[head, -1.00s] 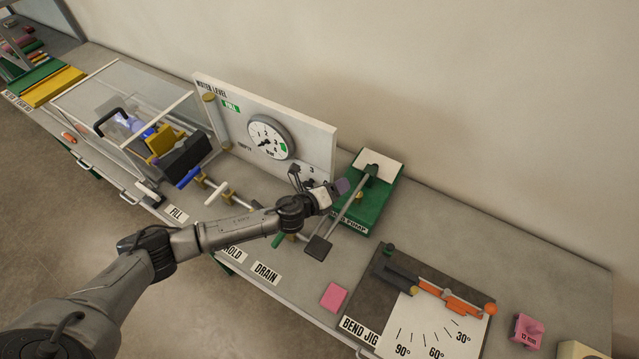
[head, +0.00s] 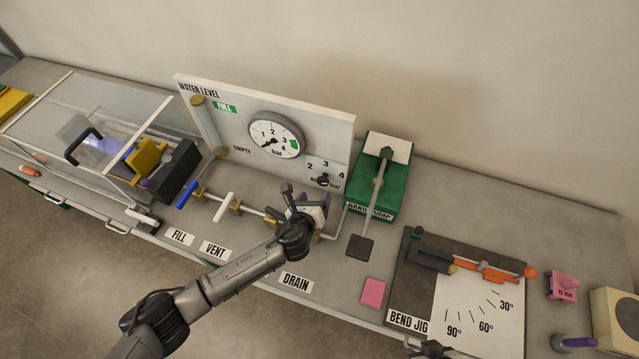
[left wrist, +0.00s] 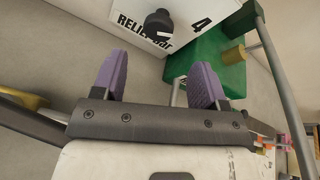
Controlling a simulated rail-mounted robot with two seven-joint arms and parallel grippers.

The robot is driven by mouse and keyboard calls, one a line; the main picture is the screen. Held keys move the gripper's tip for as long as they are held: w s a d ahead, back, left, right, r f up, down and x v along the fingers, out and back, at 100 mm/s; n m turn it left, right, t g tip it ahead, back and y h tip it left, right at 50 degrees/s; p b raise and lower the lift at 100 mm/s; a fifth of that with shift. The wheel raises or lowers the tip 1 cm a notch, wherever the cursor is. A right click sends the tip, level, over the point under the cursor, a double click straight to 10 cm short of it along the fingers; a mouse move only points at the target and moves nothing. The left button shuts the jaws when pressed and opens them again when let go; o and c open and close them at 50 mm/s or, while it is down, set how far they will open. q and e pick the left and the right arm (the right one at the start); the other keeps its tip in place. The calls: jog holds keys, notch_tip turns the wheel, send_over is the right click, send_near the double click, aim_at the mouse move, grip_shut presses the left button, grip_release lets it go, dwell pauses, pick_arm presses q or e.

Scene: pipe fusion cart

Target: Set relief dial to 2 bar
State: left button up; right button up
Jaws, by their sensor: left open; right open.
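The relief dial (head: 323,180) is a black knob on a white plate (head: 312,165) marked 2, 3 and 4, at the lower right of the gauge board. It also shows in the left wrist view (left wrist: 158,24), with a short white mark; I cannot tell which number it points at. My left gripper (head: 322,201) is open and empty just in front of and below the dial, apart from it. Its purple fingers (left wrist: 157,80) flank an empty gap below the knob in the left wrist view. My right gripper (head: 430,347) is partly cut off at the bottom edge.
The green hand pump (head: 375,200) stands close right of the dial, with its lever (head: 377,195) reaching forward. Valve handles, including a blue one (head: 186,194) and a white one (head: 224,207), stand left of my gripper. The bend jig (head: 415,285) lies to the right.

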aim_at(322, 183)
pick_arm(q)
jog(key=shift+b+x, duration=0.85)
jog(key=shift+x, duration=3.05)
jog(key=shift+a, duration=0.15)
jog(key=c, duration=0.9)
